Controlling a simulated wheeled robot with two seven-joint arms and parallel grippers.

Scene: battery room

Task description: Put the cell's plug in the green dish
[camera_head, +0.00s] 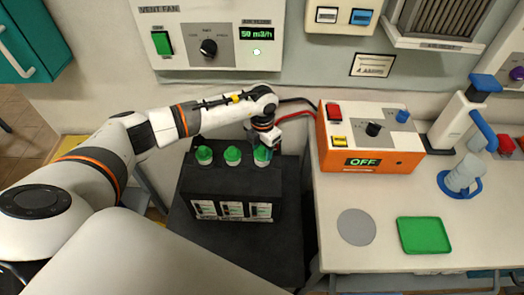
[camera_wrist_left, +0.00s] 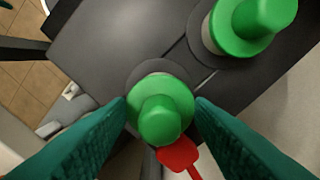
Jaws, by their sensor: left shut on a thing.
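A black battery block (camera_head: 232,183) with three green plugs on its top stands on a dark stand. My left gripper (camera_head: 264,146) reaches down over the rightmost plug (camera_head: 262,157). In the left wrist view its teal fingers (camera_wrist_left: 160,112) are shut on a green plug (camera_wrist_left: 160,108), one on each side. The plug still appears at its place on the block; whether it is loose I cannot tell. The middle plug (camera_head: 232,156) and left plug (camera_head: 204,155) sit in the block. The green dish (camera_head: 424,235) lies empty on the white bench at the right. My right gripper is not in view.
The white bench (camera_head: 385,266) also holds a grey disc (camera_head: 356,227), an orange charger (camera_head: 368,140) reading OFF, and a blue-and-white stand (camera_head: 462,150). Black and red cables run from the charger towards the block. A red piece (camera_wrist_left: 178,155) lies close to the gripped plug.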

